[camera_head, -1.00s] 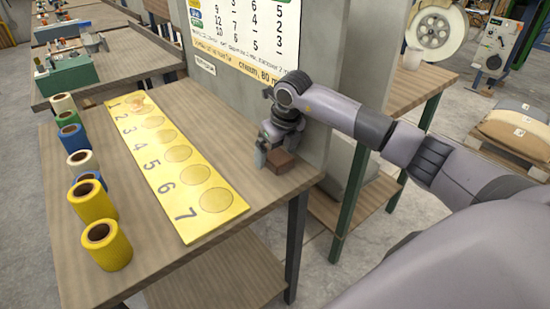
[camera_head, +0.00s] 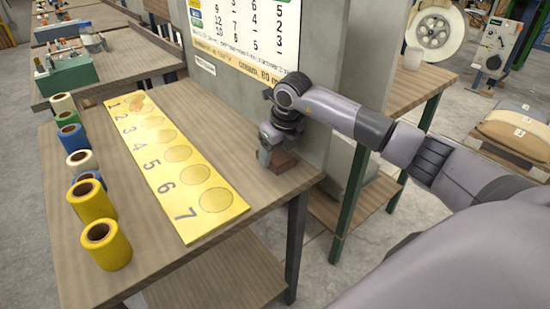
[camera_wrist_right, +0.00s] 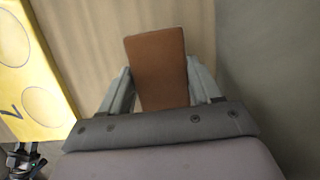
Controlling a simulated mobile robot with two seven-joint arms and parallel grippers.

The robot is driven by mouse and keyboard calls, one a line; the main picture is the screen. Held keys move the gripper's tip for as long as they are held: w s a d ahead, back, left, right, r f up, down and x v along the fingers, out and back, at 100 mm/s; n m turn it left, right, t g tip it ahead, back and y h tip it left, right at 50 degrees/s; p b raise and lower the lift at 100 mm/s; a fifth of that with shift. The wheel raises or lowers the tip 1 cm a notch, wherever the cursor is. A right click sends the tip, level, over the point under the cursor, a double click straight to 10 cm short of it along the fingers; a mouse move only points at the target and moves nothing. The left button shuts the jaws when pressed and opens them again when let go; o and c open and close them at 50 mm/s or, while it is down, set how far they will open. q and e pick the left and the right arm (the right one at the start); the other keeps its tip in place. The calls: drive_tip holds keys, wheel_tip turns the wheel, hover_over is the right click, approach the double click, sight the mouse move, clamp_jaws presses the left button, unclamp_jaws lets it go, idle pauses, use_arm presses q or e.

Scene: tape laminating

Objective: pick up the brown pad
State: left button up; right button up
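The brown pad (camera_head: 284,163) is a small block lying on the wooden table (camera_head: 150,260) near its right edge, by the grey panel. My right gripper (camera_head: 272,157) is down at the pad and hides part of it. In the right wrist view the pad (camera_wrist_right: 157,62) lies between the two spread fingers, slightly turned against them. The fingers are close to its sides, with a gap at the lower left; firm contact cannot be told.
A yellow numbered board (camera_head: 170,160) with round marks lies left of the pad. Several tape rolls (camera_head: 92,200) stand along the table's left side. The grey panel (camera_head: 235,85) with a chart rises close behind my right gripper. Bare table lies in front of the pad.

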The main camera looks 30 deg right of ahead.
sight(275, 155)
idle(0.3)
drive_tip(key=shift+r, duration=0.3)
drive_tip(key=shift+a+r, duration=0.2)
drive_tip(key=shift+r, duration=0.1)
wheel_tip(275, 155, up, 6)
drive_tip(key=shift+r, duration=0.1)
drive_tip(key=a, duration=0.6)
drive_tip(key=s+a+b, duration=0.1)
drive_tip(key=a, duration=1.2)
drive_tip(key=shift+s+a+b, duration=0.3)
drive_tip(key=shift+b, duration=0.05)
